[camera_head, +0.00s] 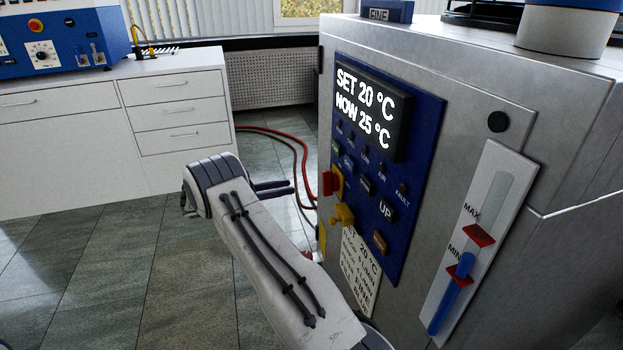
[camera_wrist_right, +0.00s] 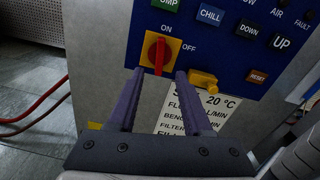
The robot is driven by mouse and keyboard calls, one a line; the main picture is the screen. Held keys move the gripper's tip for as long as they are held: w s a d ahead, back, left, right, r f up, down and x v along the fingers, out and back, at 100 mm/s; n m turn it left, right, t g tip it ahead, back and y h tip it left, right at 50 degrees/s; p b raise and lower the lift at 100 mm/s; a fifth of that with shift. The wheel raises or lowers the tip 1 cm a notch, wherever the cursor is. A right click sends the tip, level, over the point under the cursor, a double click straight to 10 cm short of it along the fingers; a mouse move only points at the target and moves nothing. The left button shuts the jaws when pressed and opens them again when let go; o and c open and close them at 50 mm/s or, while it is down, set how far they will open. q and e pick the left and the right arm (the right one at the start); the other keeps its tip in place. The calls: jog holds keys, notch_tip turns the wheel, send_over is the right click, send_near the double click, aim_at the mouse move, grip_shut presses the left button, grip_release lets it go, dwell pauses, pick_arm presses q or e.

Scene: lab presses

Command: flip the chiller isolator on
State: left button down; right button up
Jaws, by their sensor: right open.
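The chiller isolator is a red rotary handle on a yellow plate (camera_wrist_right: 173,44), on the blue panel of the chiller. It also shows in the head view (camera_head: 328,184), edge-on. ON is printed above it and OFF to its right. In the wrist view the red handle looks roughly upright, but I cannot tell its exact setting. My right gripper (camera_head: 283,188) is open and empty, its two fingers pointing at the isolator from the left in the head view. In the wrist view its fingertips (camera_wrist_right: 160,72) appear on either side of the handle's lower end, seemingly short of it. My left gripper is not in view.
A yellow valve or tap (camera_wrist_right: 203,82) sticks out just right of the fingers, below the isolator. A label sheet (camera_head: 358,270) lies beneath. The chiller display (camera_head: 367,110) reads SET 20 °C, NOW 25 °C. Red hoses (camera_head: 300,150) run behind my gripper. Open floor lies left.

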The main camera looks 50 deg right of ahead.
aim_at(323, 180)
jog(key=b+x, duration=0.2)
jog(key=x, duration=0.8)
jog(key=shift+s+d, duration=0.1)
jog(key=shift+d, duration=0.15)
grip_shut()
